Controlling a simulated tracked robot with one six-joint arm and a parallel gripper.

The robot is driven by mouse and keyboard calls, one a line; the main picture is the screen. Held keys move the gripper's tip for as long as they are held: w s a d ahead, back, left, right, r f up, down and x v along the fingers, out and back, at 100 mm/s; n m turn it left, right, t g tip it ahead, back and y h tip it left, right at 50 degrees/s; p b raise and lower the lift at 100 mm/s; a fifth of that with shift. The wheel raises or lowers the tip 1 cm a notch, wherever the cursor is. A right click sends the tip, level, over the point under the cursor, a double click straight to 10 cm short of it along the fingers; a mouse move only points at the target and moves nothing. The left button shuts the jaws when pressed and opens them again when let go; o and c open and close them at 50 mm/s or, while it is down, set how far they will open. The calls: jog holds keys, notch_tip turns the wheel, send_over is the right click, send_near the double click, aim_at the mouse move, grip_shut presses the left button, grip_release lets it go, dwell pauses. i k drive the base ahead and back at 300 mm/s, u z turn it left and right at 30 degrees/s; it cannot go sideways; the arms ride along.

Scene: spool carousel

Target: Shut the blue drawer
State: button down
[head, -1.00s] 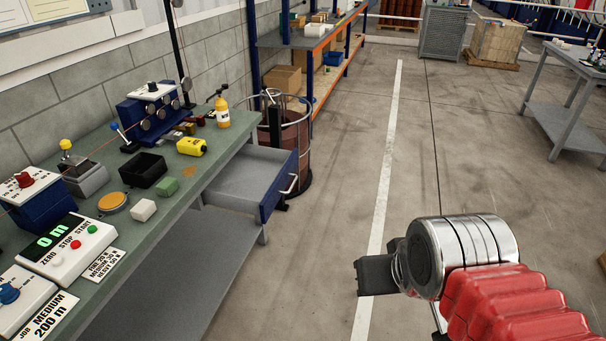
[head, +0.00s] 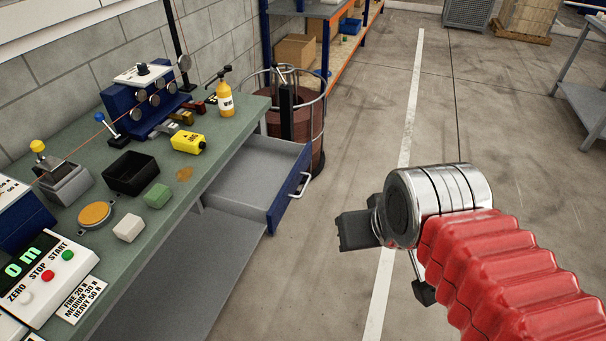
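The blue drawer (head: 291,190) hangs pulled out from under the right side of the green-topped workbench (head: 228,140). Its front is blue with a pale bar handle (head: 300,185), its inside is grey and the part I see looks empty. My gripper (head: 358,231) is in the air to the right of the drawer front, apart from it. Only dark parts of it show past the silver wrist and red sleeve of my arm. Its fingertips are not clear, and I see nothing held.
A round wire-framed bin (head: 318,125) stands just behind the drawer. The floor right of the drawer is clear around the white line (head: 411,105).

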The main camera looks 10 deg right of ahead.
aim_at(259, 184)
jog(key=u, duration=0.4)
jog(key=i, duration=1.1)
jog(key=u, duration=0.4)
